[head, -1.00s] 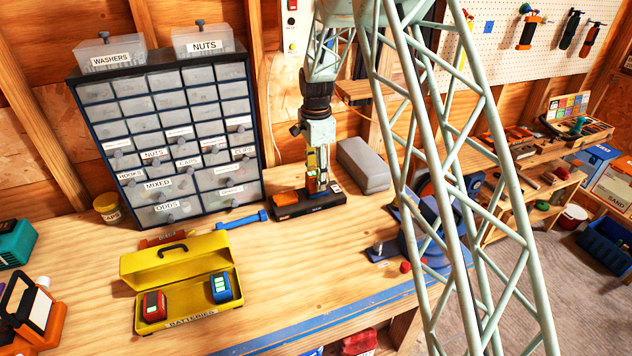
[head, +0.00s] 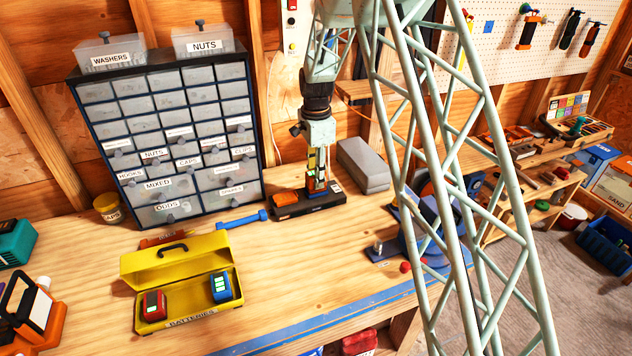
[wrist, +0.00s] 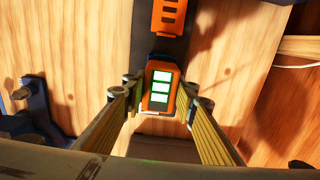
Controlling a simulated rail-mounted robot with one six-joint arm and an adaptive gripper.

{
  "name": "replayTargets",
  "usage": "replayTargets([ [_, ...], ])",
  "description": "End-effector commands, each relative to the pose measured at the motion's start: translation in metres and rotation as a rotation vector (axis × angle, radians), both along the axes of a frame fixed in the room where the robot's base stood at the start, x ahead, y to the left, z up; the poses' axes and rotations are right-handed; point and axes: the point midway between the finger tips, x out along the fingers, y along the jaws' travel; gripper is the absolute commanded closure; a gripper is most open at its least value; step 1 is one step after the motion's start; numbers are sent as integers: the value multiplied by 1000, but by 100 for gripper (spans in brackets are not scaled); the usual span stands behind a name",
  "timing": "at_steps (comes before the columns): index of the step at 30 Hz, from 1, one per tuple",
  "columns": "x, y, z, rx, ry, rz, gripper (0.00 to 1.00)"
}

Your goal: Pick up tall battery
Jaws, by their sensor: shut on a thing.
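The tall battery is orange and dark with several lit green-white bars on its face, and it shows between the fingers in the wrist view (wrist: 160,92). It stands upright on the dark charger base (head: 325,203) on the bench. My gripper (head: 317,182) points down over the right part of the base, its two yellow-padded fingers shut on the battery's sides; it also shows in the wrist view (wrist: 160,95). In the head view the fingers hide much of the battery.
A second, low orange block (head: 285,198) sits on the base's left end. A grey case (head: 363,165) stands close behind right. The drawer cabinet (head: 165,140) is at left. The yellow battery box (head: 150,262) stands open in front. The bench's front middle is clear.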

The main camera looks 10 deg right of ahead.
Motion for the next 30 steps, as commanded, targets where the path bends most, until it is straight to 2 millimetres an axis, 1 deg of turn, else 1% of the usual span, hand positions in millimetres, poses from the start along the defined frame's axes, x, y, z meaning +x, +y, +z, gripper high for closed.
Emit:
replayTargets([
  [11, 0, 0, 4, 0, -1, 0, 89],
  [14, 1, 0, 9, 0, -1, 0, 89],
  [25, 1, 0, 36, 0, -3, 0, 89],
  [30, -13, 0, 37, 0, 0, 0, 89],
])
